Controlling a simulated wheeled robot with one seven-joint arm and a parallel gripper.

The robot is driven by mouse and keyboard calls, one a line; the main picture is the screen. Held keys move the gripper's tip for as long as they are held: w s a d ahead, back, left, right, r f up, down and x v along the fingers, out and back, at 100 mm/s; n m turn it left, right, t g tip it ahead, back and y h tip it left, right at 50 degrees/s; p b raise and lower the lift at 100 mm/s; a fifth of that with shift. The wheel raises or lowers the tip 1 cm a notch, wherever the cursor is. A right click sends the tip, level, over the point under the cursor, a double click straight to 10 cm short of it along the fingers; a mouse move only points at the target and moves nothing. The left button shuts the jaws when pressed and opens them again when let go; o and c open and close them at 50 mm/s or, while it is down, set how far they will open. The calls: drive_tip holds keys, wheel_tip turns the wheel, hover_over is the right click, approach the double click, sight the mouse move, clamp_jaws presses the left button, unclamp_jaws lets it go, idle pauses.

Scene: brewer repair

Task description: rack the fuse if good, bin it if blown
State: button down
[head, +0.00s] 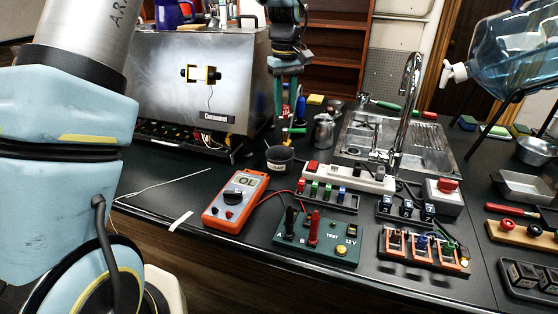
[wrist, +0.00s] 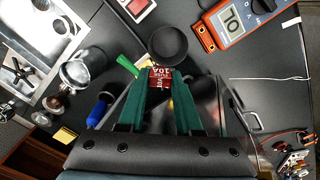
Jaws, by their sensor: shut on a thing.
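My gripper (head: 287,108) hangs over the back of the bench, just behind the black cup (head: 280,161). In the wrist view its green fingers (wrist: 160,82) are shut on a red fuse (wrist: 160,76) with white print, held near the black cup (wrist: 168,44). I cannot make out its element. The orange multimeter (head: 236,199) reads OL. Its black and red probes stand on the green test board (head: 318,238). A black rack (head: 335,204) holds red, green and blue fuses behind that board.
A steel brewer (head: 200,85) stands at the back left. A metal pitcher (head: 323,132), a power strip (head: 350,177) and a sink with a tall tap (head: 404,100) are to the right.

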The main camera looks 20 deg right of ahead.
drive_tip(key=shift+f+b, duration=2.05)
drive_tip(key=shift+f, duration=0.85)
drive_tip(key=c, duration=0.5)
unclamp_jaws()
wheel_tip(320, 180, up, 11)
drive_tip(key=shift+f+b, duration=0.1)
drive_tip(key=shift+b, duration=1.1)
drive_tip(key=shift+s, duration=0.15)
